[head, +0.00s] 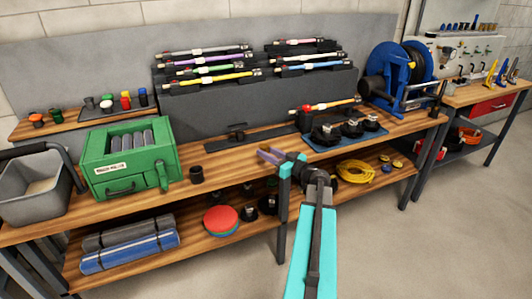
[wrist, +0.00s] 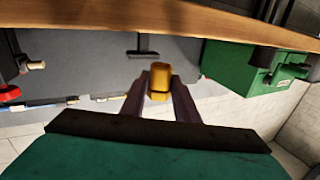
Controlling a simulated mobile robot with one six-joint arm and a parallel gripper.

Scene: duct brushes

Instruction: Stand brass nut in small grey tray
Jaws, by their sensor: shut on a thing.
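A brass nut (wrist: 160,80) sits between the fingertips of my gripper in the wrist view, and both fingers close on its sides. In the head view my gripper (head: 268,154) is over the front part of the long workbench, right of the black cup; the nut is too small to make out there. A small dark grey tray (head: 90,113) appears on the raised shelf at the back left, with coloured caps at it. I cannot tell for certain that this is the task's tray.
A green box (head: 128,160) with grey rolls and a grey bucket (head: 35,195) stand on the bench at left. A black cup (head: 196,174) stands right of the box. A dark rack (head: 240,108) holds coloured brushes behind. Black brush heads sit on a blue mat (head: 372,134) at right.

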